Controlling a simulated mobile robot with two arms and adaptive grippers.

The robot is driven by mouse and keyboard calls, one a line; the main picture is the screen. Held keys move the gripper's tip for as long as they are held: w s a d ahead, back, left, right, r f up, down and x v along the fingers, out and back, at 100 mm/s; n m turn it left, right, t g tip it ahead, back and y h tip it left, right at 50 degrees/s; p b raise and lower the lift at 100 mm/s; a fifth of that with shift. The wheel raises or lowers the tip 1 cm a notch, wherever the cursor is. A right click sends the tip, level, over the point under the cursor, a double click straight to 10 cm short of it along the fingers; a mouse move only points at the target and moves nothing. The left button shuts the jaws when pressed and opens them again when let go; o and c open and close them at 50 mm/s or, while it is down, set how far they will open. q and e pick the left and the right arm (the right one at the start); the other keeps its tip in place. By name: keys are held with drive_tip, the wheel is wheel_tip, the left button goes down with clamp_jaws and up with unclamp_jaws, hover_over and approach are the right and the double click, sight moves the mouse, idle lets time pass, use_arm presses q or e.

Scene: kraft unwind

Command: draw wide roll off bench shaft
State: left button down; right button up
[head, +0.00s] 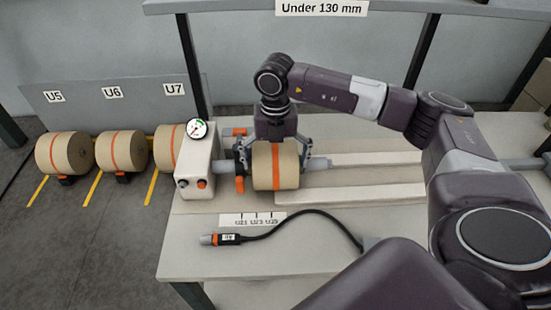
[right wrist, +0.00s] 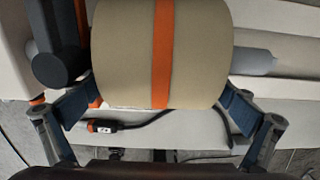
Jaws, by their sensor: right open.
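The wide roll (head: 287,172) is tan with an orange band and sits on the grey bench shaft (head: 320,164), beside the white shaft housing (head: 196,165). My right gripper (head: 276,150) is above the roll, with one finger down at each end of it. In the right wrist view the roll (right wrist: 120,60) fills the space between the open fingers (right wrist: 160,103). Whether the fingers touch the roll ends I cannot tell. The shaft (right wrist: 255,61) comes out at the roll's right end. My left gripper is not in view.
A cable with an orange-tipped plug (head: 226,239) lies on the front of the bench (head: 300,262). A shelf marked "Under 130 mm" (head: 321,8) hangs above. Pale rails (head: 375,158) run right.

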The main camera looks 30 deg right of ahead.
drive_tip(key=c, duration=1.8)
drive_tip(key=o, duration=1.3)
drive_tip(key=c, duration=0.8)
drive_tip(key=shift+s+d, duration=0.1)
drive_tip(key=shift+d, duration=0.1)
drive_tip(key=s+d+b, duration=0.1)
drive_tip(key=s+d, duration=0.4)
drive_tip(key=d, duration=0.3)
drive_tip(key=shift+b, duration=0.3)
drive_tip(key=shift+d, duration=0.1)
